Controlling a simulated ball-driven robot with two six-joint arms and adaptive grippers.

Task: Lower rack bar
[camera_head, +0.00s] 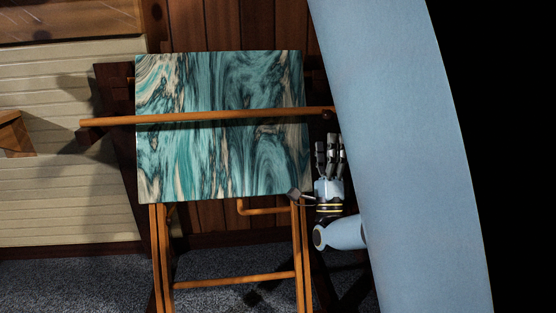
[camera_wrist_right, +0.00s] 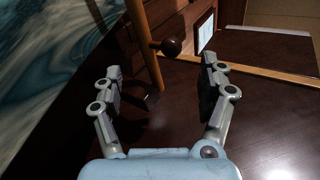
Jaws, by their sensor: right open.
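A wooden rack bar (camera_head: 215,117) runs nearly level across the front of a teal marbled panel (camera_head: 225,170) in the head view. Its left end sticks out past the panel; its right end reaches the large blue shape. My right gripper (camera_head: 329,146) is below the bar's right end, just right of the panel, with its fingers pointing up. In the right wrist view my right gripper (camera_wrist_right: 160,75) is open and empty. A wooden rod (camera_wrist_right: 143,42) with a dark round knob (camera_wrist_right: 172,46) shows beyond and between its fingertips, apart from them. My left gripper is not in view.
Wooden legs (camera_head: 160,255) and a low crossbar (camera_head: 235,281) stand under the panel on grey carpet (camera_head: 80,280). A wood-paneled wall is behind. A large blue shape hides the right side. Another wooden piece (camera_head: 14,134) shows at far left.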

